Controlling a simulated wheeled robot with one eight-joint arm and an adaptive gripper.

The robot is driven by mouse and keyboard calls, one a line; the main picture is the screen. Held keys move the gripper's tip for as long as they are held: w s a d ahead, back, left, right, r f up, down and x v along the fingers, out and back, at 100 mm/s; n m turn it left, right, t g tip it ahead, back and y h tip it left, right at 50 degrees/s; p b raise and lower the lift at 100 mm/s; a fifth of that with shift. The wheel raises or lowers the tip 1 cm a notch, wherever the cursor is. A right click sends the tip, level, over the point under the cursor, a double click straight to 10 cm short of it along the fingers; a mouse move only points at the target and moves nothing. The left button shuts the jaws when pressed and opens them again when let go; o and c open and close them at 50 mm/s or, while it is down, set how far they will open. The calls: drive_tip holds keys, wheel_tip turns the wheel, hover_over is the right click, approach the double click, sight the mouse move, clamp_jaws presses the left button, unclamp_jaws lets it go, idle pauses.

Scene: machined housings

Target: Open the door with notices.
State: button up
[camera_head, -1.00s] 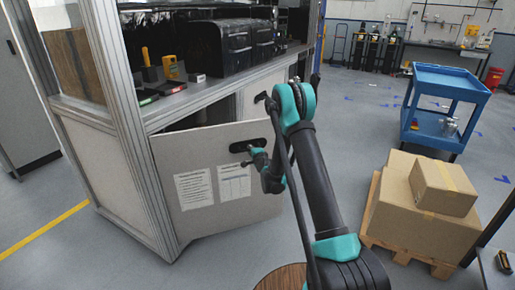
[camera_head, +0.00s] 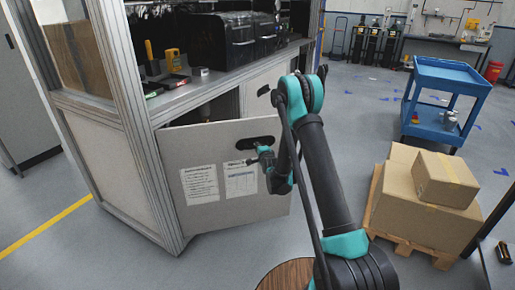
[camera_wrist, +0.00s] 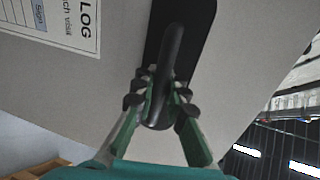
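The door with notices (camera_head: 215,212) is a light grey panel with two white printed sheets, left (camera_head: 199,184) and right (camera_head: 240,179). It stands partly open, swung out from the cabinet front, with its hinge side at the metal corner post on the left. In the wrist view the door (camera_wrist: 95,75) fills much of the picture, with part of one sheet (camera_wrist: 65,22) at upper left. My gripper (camera_wrist: 160,97) has its green fingers on both sides of the black door handle (camera_wrist: 172,50) and appears closed on it. In the head view my gripper (camera_head: 258,160) is at the door's upper right.
The cabinet's worktop (camera_head: 185,90) holds black cases and small tools. Another door panel (camera_head: 262,88) is behind the open door. Boxes on a pallet (camera_head: 418,255) stand right of my arm, a blue cart (camera_head: 437,125) beyond. Floor left of the boxes is partly clear.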

drive_tip(key=o, duration=0.5)
